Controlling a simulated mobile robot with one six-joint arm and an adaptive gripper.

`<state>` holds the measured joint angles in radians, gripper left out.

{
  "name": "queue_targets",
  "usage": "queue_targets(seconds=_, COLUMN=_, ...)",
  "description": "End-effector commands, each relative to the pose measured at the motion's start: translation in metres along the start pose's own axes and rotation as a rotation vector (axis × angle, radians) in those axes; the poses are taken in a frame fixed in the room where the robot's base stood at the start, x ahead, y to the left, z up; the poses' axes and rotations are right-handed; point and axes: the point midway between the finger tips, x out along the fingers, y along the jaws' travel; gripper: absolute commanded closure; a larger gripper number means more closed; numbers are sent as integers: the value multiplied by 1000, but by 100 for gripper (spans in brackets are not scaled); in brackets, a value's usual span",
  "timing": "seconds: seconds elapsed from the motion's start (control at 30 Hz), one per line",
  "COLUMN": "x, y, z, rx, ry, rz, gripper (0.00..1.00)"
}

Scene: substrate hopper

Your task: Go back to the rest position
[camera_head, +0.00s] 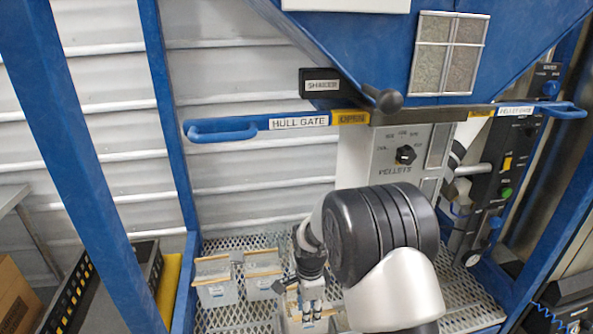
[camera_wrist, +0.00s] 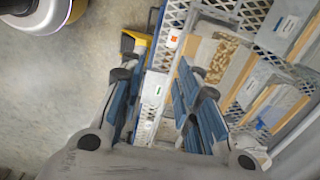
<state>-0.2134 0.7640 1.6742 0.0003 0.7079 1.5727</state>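My gripper (camera_head: 312,296) points down in front of the mesh shelf, among the small bins. In the wrist view its two blue-padded fingers (camera_wrist: 162,105) stand apart with nothing held between them. My arm's dark joint and white link cover the middle of the shelf in the head view, so part of the bins is hidden.
Grey bins with wooden edges (camera_head: 215,292) stand on the mesh shelf (camera_head: 240,318); one holds tan pellets (camera_wrist: 226,62). The blue hopper (camera_head: 375,45) hangs above, with the hull gate handle (camera_head: 222,130) jutting out. A blue post (camera_head: 85,160) stands at left.

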Motion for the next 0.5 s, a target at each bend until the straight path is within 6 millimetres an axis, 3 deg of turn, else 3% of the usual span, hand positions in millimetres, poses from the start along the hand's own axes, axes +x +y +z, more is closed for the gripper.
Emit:
queue_targets(seconds=0.03, x=-18, y=1, z=-3, rx=-25, ry=1, rz=-18, gripper=70)
queue_targets(seconds=0.27, x=-70, y=17, z=-14, rx=-160, ry=6, rz=-57, gripper=70)
queue_targets(seconds=0.5, x=-140, y=52, z=-28, rx=-355, ry=28, rz=-117, gripper=70)
